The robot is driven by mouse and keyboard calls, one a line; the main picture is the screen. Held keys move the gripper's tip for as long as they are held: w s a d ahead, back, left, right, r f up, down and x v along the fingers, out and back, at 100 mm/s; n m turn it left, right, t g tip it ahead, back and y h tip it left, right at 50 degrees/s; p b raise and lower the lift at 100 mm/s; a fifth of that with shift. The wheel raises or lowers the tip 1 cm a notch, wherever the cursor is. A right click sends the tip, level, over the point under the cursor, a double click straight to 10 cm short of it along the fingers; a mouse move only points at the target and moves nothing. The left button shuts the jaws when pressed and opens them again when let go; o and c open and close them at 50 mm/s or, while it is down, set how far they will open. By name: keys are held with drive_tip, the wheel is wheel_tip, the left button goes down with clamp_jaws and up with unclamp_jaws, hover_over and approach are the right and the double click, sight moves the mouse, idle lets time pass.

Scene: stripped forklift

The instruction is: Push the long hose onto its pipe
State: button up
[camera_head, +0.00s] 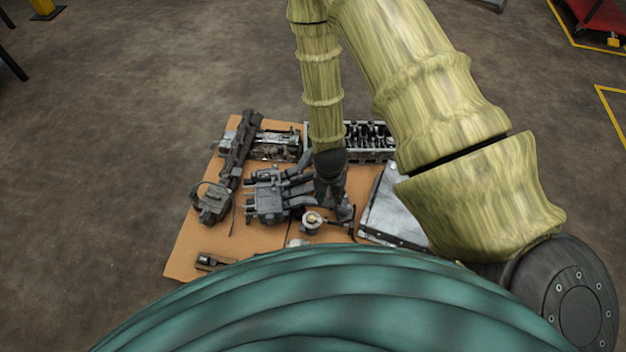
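My gripper (329,190) is a dark shape at the end of my yellow-sleeved arm. It points down over the middle of an orange-brown board (185,258) with dark engine parts on it. It is right beside a cluster of dark grey parts with tube-like branches (268,193). Its fingers blend into the dark parts, so I cannot tell whether they are open or shut or hold anything. I cannot pick out the long hose or its pipe for certain among the parts.
A long dark part (240,147) lies on the board's left side, with a boxy part (211,203) below it. A metal engine block (368,136) is at the back. A silver panel (393,212) is at the right. The floor (90,150) to the left is clear.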

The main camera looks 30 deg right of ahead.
drive_tip(key=w+d+f+m+b, duration=0.2)
drive_tip(key=w+m+b, duration=0.3)
drive_tip(key=w+b, duration=0.35)
drive_tip(key=w+d+f+m+b, duration=0.2)
drive_tip(key=w+m+b, duration=0.4)
drive_tip(key=w, duration=0.4)
drive_tip(key=shift+n+y, duration=0.4)
drive_tip(key=shift+n, duration=0.2)
drive_tip(key=f+b, duration=0.2)
drive_tip(key=f, duration=0.1)
drive_tip(key=f+b, duration=0.1)
drive_tip(key=f, duration=0.2)
drive_tip(key=f+b, duration=0.2)
drive_tip(key=f, duration=0.2)
drive_tip(key=shift+w+a+b, duration=0.1)
drive_tip(key=shift+w+b, duration=0.2)
clamp_jaws()
